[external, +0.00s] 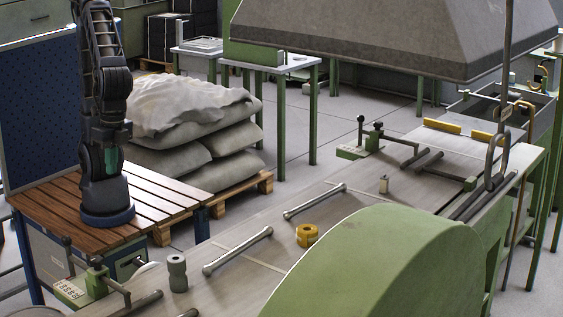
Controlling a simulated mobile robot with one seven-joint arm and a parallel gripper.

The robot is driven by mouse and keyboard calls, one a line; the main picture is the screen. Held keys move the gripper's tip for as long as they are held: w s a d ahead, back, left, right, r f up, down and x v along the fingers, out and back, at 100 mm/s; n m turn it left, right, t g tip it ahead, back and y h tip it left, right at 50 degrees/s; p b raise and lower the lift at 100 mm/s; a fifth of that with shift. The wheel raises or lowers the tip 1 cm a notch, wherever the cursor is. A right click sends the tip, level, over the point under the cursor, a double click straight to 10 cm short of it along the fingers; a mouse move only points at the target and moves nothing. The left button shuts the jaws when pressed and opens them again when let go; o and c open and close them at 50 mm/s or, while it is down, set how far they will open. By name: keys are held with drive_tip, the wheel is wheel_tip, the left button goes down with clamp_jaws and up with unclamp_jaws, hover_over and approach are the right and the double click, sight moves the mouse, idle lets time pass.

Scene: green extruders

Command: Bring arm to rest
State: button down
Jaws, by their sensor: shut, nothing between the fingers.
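My arm stands at the left of the external view, its round blue base on a slatted wooden table (160,196). Its dark links rise nearly straight up and leave the picture at the top edge. My gripper is not in view; it is hidden beyond the frame, so I cannot see its fingers. No object is seen in contact with the visible part of the arm.
A green rounded housing (390,265) stands in front. Stacked sacks (190,120) sit behind my arm. A grey hood (370,35) hangs above.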

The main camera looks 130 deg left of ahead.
drive_tip(key=s+a+t, duration=0.2)
drive_tip(key=s+a, duration=0.6)
drive_tip(key=a, duration=0.4)
drive_tip(key=s+a+m+t, duration=0.1)
drive_tip(key=s+a+t, duration=0.2)
drive_tip(key=s+a, duration=0.6)
drive_tip(key=a+r, duration=0.1)
drive_tip(key=a, duration=0.3)
drive_tip(key=shift+m+y, duration=0.3)
drive_tip(key=shift+y, duration=0.1)
drive_tip(key=shift+w, duration=0.1)
